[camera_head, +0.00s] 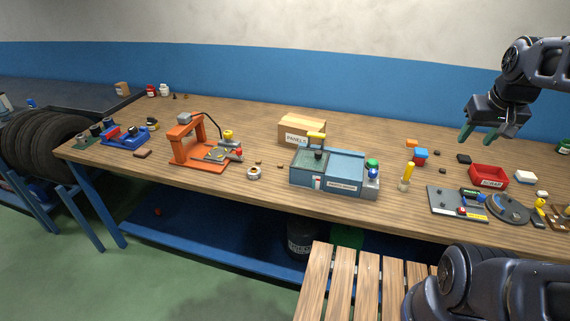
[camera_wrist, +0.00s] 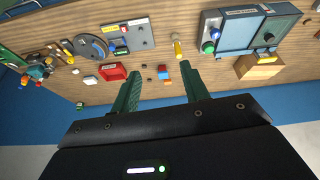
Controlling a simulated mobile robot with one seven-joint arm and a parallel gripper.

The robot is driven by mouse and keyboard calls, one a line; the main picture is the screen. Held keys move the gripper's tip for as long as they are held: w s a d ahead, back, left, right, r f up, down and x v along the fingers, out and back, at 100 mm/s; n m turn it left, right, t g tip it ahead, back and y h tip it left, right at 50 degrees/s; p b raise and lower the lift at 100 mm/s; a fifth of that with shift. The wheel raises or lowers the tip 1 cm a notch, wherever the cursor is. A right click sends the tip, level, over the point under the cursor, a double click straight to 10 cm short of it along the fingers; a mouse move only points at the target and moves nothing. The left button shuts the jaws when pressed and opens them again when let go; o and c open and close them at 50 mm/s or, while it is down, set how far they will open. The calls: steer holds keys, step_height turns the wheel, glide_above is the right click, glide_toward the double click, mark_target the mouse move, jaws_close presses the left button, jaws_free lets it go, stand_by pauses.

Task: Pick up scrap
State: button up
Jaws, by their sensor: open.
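My gripper (camera_head: 477,137) is open and empty, raised above the right part of the workbench. Its two green fingers (camera_wrist: 161,85) stand apart in the wrist view, with the bench beyond them. A red bin (camera_head: 488,170) with a label that seems to read SCRAP sits on the bench below and slightly right of the gripper; the bin also shows in the wrist view (camera_wrist: 113,72). Small dark pieces (camera_head: 464,158) lie left of the bin. A blue block (camera_head: 420,154) with orange beside it is further left. I cannot tell which piece is the scrap.
A grey board (camera_head: 443,202), a round dark turntable (camera_head: 508,209) and a yellow-handled tool (camera_head: 408,174) stand near the front edge. A blue-grey case (camera_head: 345,170), a cardboard box (camera_head: 290,129) and an orange press (camera_head: 188,156) are further left. A slatted wooden surface (camera_head: 340,278) stands in front.

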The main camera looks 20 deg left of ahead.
steer(key=w+a+n+g, duration=0.1)
steer(key=w+a+n, duration=0.5)
steer(key=w+a, duration=0.65)
steer(key=n+g, duration=0.3)
steer(key=n, duration=1)
glide_above(280, 164)
step_height(280, 164, down, 26)
step_height(280, 164, down, 10)
steer(key=shift+a, duration=0.1)
jaws_close()
